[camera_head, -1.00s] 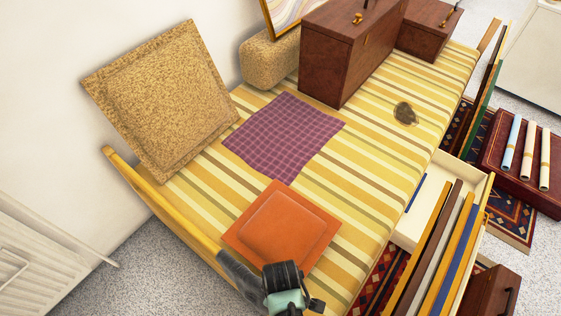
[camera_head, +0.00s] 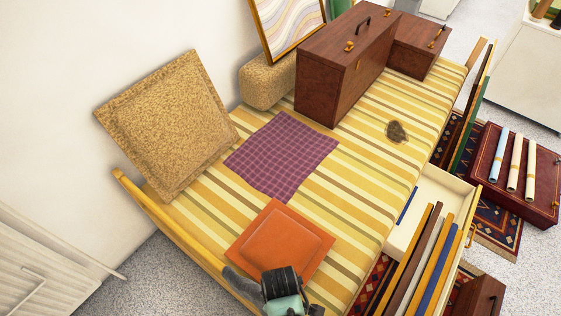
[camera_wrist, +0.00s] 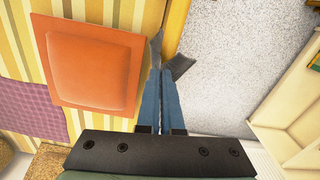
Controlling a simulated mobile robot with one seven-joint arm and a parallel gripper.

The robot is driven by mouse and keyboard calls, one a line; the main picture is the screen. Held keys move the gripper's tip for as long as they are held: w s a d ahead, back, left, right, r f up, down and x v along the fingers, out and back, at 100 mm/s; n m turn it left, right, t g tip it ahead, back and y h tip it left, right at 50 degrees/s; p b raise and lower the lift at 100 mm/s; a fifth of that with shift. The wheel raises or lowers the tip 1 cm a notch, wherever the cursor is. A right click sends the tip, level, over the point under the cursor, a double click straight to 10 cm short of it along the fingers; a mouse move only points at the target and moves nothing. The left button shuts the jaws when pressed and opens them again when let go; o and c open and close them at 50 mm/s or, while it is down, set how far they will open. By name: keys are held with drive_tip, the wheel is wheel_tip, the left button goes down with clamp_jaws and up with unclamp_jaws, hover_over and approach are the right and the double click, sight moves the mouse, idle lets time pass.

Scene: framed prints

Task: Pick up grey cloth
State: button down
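The purple checked cloth (camera_head: 283,156) and a tan cushion (camera_head: 170,125) are on the bed. Brown cases (camera_head: 343,68) stand at its back. An open drawer (camera_head: 437,188) with framed boards juts from the right side.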

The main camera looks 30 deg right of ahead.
wheel_tip(320, 180, up, 7)
drive_tip(key=p, duration=0.6)
